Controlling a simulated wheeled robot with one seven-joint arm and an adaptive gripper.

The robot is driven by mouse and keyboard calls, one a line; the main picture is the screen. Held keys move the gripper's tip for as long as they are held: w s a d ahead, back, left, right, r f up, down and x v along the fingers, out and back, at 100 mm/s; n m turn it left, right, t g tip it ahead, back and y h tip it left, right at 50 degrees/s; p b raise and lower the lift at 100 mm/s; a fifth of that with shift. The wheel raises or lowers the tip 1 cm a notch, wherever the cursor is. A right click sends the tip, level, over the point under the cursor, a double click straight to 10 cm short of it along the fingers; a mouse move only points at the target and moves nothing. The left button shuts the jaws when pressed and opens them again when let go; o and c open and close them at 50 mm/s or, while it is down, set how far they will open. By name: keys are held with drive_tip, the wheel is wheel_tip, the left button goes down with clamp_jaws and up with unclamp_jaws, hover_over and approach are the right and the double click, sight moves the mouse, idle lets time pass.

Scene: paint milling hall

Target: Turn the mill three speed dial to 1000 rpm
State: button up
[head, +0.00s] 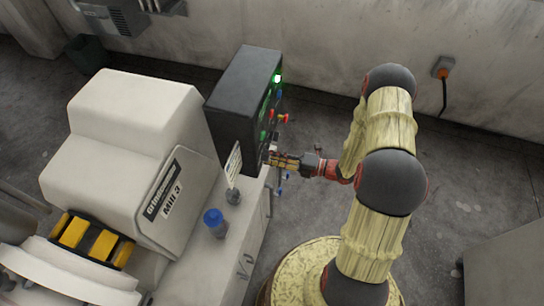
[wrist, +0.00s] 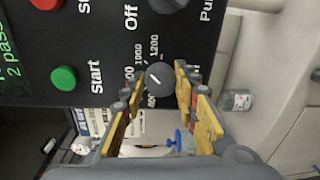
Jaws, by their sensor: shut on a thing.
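The mill three control box (head: 232,105) is a dark upright cabinet beside the white mill housing marked "Mill 3" (head: 135,115). In the wrist view its black panel appears turned sideways. The dark grey speed dial (wrist: 158,82) sits near the panel's lower edge, with a short white pointer mark. Printed figures including 1000 and 1200 surround it; fingers cover some. The pointer slants towards the upper left, but its exact figure is unclear. My gripper (wrist: 155,90), with yellow fingers, is shut on the dial. In the head view my gripper (head: 272,158) is at the panel's lower part and the dial is hidden.
A green Start button (wrist: 64,78) and a red button (wrist: 46,3) are on the panel. Grey floor (head: 465,175) lies open to the right.

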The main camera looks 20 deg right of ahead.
drive_tip(key=o, duration=1.2)
drive_tip(key=shift+c, duration=0.2)
drive_tip(key=v, duration=1.2)
drive_tip(key=shift+w, duration=0.1)
